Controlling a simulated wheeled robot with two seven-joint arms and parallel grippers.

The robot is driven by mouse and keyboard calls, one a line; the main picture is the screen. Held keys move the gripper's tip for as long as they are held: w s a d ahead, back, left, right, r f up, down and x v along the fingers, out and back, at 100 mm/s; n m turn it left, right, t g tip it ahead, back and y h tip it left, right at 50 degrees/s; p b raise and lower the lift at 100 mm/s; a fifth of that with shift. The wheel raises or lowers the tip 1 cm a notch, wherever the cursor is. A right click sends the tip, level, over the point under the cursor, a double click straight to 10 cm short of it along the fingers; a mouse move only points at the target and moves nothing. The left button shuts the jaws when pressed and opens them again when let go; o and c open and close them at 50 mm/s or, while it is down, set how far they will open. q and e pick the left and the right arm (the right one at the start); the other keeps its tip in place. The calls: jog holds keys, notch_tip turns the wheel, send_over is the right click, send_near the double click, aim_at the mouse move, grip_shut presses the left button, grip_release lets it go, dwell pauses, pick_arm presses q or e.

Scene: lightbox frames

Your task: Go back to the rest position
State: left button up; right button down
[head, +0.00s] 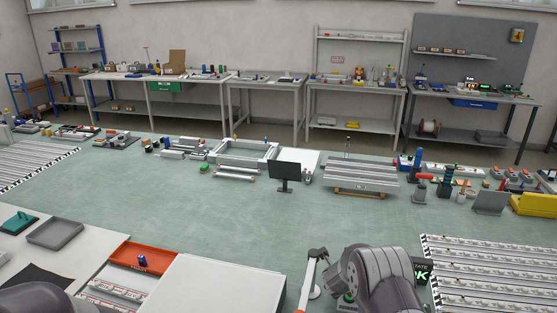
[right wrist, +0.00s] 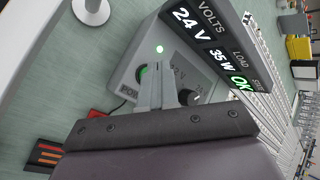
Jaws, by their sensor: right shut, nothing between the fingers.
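My right arm (head: 385,280) comes in at the bottom centre-right of the head view and hides its own gripper there. In the right wrist view my right gripper (right wrist: 157,72) is shut and empty.
A white-footed stand (head: 314,291) is close left of my right arm. Slotted white panels (head: 490,270) lie to its right. An orange tray (head: 143,256) and a grey tray (head: 55,233) lie at left. The green surface in the middle is clear, with a small monitor (head: 285,171) beyond.

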jog(key=s+a+n+g+y+b, duration=0.1)
jog(key=s+a+n+g+y, duration=0.2)
jog(key=s+n, duration=0.6)
jog(key=s+a+n+g+y+b, duration=0.1)
jog(key=s+a+n+y+b, duration=0.1)
jog(key=s+a+n, duration=0.6)
jog(key=s+d+r+n+g+b, duration=0.1)
jog(key=s+d+r+n+b, duration=0.1)
jog(key=s+n, duration=0.4)
jog(key=s+d+r+n+g+h+b, duration=0.1)
jog(key=s+d+r+n+b, duration=0.1)
jog(key=s+n, duration=0.5)
jog(key=s+d+r, duration=0.1)
jog(key=s, duration=0.4)
jog(key=shift+s+g, duration=0.15)
jog(key=shift+g, duration=0.25)
jog(key=shift+s+d+r, duration=0.1)
jog(key=shift+s+r, duration=0.05)
jog(key=shift+s, duration=0.05)
jog(key=shift+w, duration=0.1)
